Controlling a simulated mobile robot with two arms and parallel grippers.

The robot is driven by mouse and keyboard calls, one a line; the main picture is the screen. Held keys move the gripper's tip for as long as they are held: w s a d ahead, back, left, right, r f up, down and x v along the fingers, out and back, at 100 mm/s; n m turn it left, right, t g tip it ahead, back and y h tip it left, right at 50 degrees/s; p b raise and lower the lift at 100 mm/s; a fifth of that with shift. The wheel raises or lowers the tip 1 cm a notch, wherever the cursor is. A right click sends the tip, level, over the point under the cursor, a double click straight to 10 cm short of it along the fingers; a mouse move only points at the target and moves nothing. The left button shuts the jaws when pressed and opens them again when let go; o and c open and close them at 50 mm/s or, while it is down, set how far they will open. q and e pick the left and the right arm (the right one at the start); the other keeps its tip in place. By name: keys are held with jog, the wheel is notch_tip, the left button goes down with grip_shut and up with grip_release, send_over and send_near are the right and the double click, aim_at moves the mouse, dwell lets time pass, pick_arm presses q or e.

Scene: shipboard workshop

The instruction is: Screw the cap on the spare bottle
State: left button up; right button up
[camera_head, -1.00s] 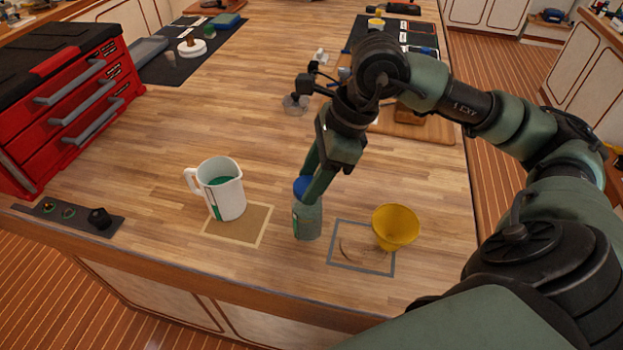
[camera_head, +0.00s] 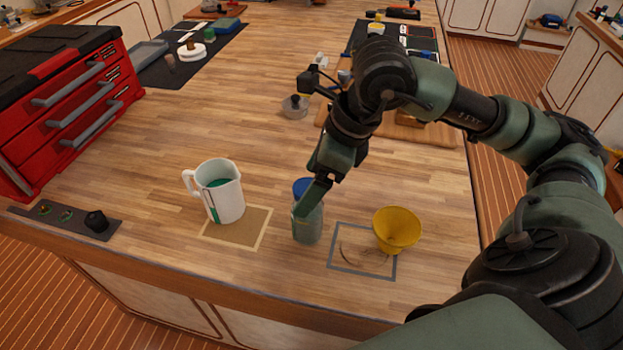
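The spare bottle (camera_head: 307,228), clear with a greenish tint, stands upright on the bench between the white jug and the yellow funnel. The blue cap (camera_head: 301,186) sits at its mouth; whether it is threaded on cannot be seen. My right gripper (camera_head: 311,195) reaches down to the cap from the upper right. One green finger crosses in front of the cap and the bottle's neck, and the other is mostly hidden. The gripper appears shut on the cap. My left gripper is not in view.
A white jug (camera_head: 226,197) with green liquid stands left of the bottle by a tan mat (camera_head: 246,236). A yellow funnel (camera_head: 397,228) stands at the right on a grey-framed square (camera_head: 345,264). A red tool chest (camera_head: 70,120) is at the left. The bench's front edge is close.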

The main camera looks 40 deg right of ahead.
dwell(0.3)
jog(key=shift+r+p, duration=2.25)
jog(key=shift+r, duration=0.8)
